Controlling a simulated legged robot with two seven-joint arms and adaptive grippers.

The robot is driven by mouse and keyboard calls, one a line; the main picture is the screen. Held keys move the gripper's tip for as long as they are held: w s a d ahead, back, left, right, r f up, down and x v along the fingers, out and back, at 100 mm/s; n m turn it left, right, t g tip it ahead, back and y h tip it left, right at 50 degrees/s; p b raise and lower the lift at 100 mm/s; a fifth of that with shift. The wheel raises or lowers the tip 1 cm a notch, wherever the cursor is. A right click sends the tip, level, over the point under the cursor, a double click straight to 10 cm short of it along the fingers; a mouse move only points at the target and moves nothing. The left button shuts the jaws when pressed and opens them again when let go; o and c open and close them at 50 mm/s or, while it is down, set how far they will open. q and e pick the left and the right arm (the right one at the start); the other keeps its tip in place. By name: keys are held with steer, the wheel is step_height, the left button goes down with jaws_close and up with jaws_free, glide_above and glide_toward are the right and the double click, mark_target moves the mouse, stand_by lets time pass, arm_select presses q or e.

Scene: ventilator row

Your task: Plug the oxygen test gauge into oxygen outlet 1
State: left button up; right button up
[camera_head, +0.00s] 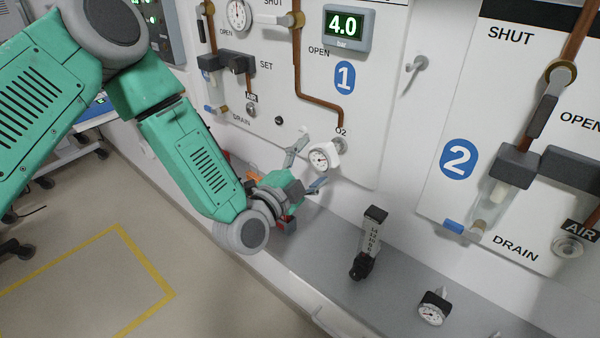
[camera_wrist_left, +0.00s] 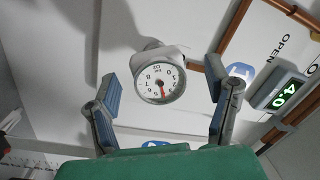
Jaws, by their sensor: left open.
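The white oxygen test gauge (camera_head: 321,157) with a round dial is at the O2 outlet (camera_head: 341,145) of panel 1, under the blue "1" sign. It stands out from the panel and covers part of the outlet, so its seating cannot be seen. My left gripper (camera_head: 306,168) is open around the front of the gauge. Its two fingers (camera_wrist_left: 169,92) are spread to either side, with visible gaps to the gauge. My right gripper is not in view.
Panel 2 (camera_head: 440,200) is to the right. The display (camera_head: 346,27) above outlet 1 reads 4.0. Copper pipes run down the panels.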

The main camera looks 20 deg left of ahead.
arm_select(q)
steer(key=v, duration=1.1)
steer(key=s+a+f+n+g+y+b, duration=0.1)
steer(key=s+f+n+g+b, duration=0.3)
steer(key=f, duration=0.7)
steer(key=s+f+n+g, duration=0.2)
steer(key=s+f+g, duration=0.4)
steer(key=f, duration=0.5)
steer(key=s+a+f+n+g+y+b, duration=0.1)
steer(key=s+a+f+n+g+y, duration=0.1)
steer(key=s, duration=0.6)
steer(key=s+a+f+n+g+y+b, duration=0.1)
steer(key=s+a+f+n+g, duration=0.3)
steer(key=s+f+n+g, duration=0.1)
steer(key=s+f+n, duration=0.1)
steer(key=s+f, duration=0.1)
steer(key=s, duration=0.1)
steer(key=shift+a+f+n+g+y+b, duration=0.3)
steer(key=shift+a+y+b, duration=0.05)
steer(key=shift+a+y, duration=0.05)
steer(key=shift+c, duration=0.3)
